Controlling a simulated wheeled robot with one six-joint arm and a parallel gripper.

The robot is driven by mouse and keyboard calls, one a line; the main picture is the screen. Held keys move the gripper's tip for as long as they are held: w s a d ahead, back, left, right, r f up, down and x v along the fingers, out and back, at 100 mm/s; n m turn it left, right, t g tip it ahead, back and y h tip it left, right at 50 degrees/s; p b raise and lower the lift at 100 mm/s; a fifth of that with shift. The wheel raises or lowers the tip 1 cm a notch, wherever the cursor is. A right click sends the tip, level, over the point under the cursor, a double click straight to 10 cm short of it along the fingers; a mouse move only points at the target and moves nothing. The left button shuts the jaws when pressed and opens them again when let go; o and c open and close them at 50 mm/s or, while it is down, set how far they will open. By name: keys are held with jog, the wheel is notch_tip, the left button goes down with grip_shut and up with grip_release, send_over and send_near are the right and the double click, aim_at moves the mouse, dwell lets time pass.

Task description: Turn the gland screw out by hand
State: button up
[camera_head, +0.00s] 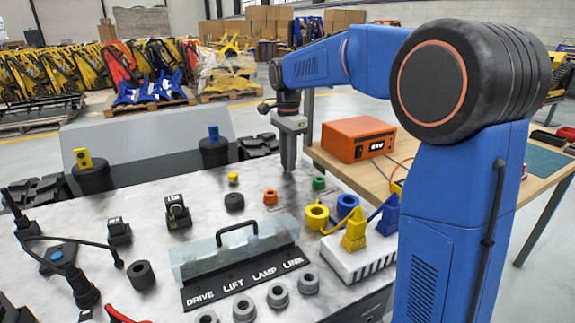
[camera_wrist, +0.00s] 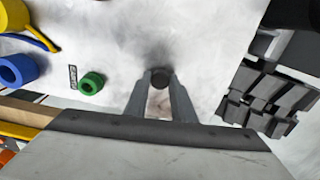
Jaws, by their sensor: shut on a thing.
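My gripper (camera_head: 289,168) points straight down at the far edge of the pale marbled deck (camera_head: 150,215) in the head view. In the wrist view its two grey fingers (camera_wrist: 160,80) are shut on a small dark round head, the gland screw (camera_wrist: 160,77). The screw sits between the fingertips at deck level. In the head view the fingers hide it. I cannot tell how far it is turned.
A green ring (camera_head: 319,184) and an orange ring (camera_head: 270,197) are near my gripper. Nearer stand a clear cover (camera_head: 225,255) with a handle and a white block (camera_head: 350,262) with yellow and blue plugs. An orange box (camera_head: 358,139) is on the wooden bench to the right.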

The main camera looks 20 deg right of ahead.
jog(key=n, duration=0.7)
jog(key=shift+n, duration=0.9)
jog(key=shift+n, duration=0.9)
jog(key=n, duration=0.3)
jog(key=shift+n, duration=0.4)
jog(key=n, duration=0.4)
